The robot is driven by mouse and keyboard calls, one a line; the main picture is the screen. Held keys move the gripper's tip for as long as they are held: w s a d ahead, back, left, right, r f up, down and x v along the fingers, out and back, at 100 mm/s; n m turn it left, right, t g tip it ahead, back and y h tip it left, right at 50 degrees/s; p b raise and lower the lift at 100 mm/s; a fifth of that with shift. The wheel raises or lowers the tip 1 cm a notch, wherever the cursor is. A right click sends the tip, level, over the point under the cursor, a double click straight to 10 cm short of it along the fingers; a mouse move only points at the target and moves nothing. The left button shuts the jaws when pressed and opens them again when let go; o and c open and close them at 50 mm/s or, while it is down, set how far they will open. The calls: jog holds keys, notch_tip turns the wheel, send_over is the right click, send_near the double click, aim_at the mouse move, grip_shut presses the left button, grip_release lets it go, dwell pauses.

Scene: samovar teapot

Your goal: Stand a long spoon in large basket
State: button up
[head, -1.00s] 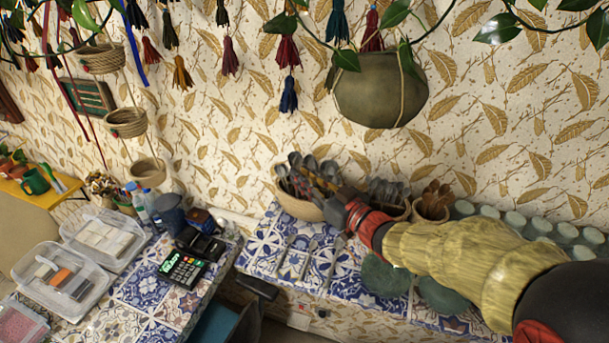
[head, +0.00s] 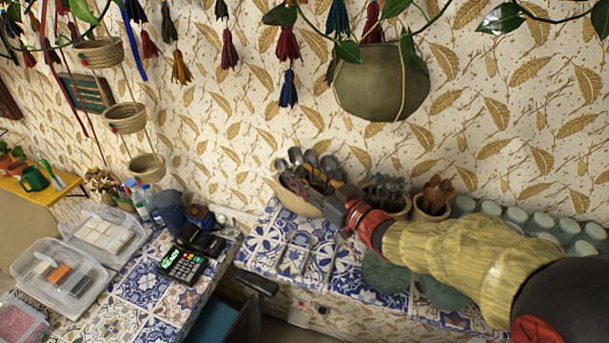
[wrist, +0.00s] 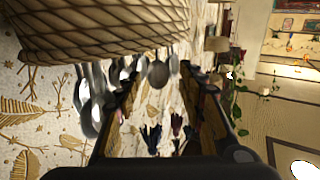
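The large basket (head: 293,203) is a wicker bowl standing against the wall, with several metal spoons and ladles upright in it. In the wrist view, which is turned upside down, a woven basket (wrist: 105,25) fills the top left, with spoon heads (wrist: 158,72) showing below it. My gripper (head: 340,208) is at the right side of the large basket, close to its spoons. In the wrist view its two fingers (wrist: 160,85) are spread apart, with no spoon clearly held between them. Long spoons (head: 308,258) lie on the tiled counter in front of the basket.
A second basket of dark spoons (head: 400,207) and a basket of wooden spoons (head: 432,208) stand to the right, partly behind my arm. Glasses (head: 515,220) line the wall beyond. A round pot (head: 380,85) hangs above.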

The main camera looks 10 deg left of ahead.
jog(key=v, duration=1.2)
dwell(0.7)
